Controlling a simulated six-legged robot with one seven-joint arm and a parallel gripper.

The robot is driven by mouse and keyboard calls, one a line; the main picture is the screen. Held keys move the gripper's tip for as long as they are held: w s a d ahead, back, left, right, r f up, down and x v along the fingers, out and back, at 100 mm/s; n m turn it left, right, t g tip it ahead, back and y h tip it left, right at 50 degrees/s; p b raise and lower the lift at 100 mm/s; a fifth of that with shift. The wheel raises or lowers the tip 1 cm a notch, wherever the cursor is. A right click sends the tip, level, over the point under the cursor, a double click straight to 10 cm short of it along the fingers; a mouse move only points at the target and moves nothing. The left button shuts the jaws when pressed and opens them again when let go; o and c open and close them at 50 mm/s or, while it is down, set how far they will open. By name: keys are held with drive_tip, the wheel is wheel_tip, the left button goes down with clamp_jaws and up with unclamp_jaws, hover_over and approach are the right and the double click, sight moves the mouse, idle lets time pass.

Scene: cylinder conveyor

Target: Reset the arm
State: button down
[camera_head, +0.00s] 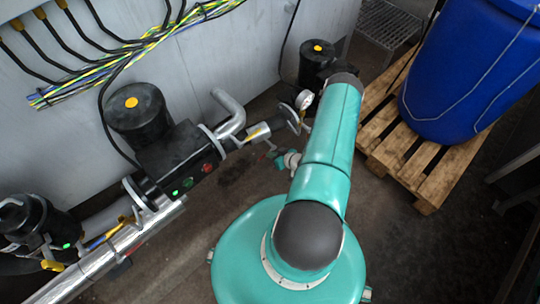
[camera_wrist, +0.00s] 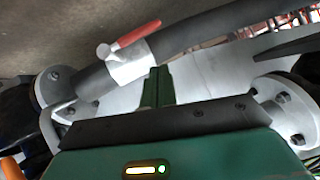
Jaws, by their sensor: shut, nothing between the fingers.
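My arm is teal with dark grey joint caps and reaches up and away from my body in the head view. Its far end is hidden there, so my gripper does not show in that view. In the wrist view my gripper (camera_wrist: 157,87) has its two dark green fingers shut together with nothing between them. The fingers point toward a dark pipe with a silver valve body (camera_wrist: 129,62) and a red lever handle (camera_wrist: 136,35). I cannot tell whether the fingertips touch the valve.
A black pump unit (camera_head: 178,154) and a silver pipe (camera_head: 110,262) line the left wall. A pressure gauge (camera_head: 304,100) stands close to my arm. A blue barrel (camera_head: 455,80) on a wooden pallet (camera_head: 395,152) is at the right. Cables (camera_head: 130,55) hang on the wall.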

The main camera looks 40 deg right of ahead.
drive_tip(key=a+v, duration=0.1)
drive_tip(key=v, duration=0.6)
drive_tip(key=shift+r, duration=0.2)
drive_tip(key=shift+d, duration=0.1)
drive_tip(key=shift+s, duration=0.15)
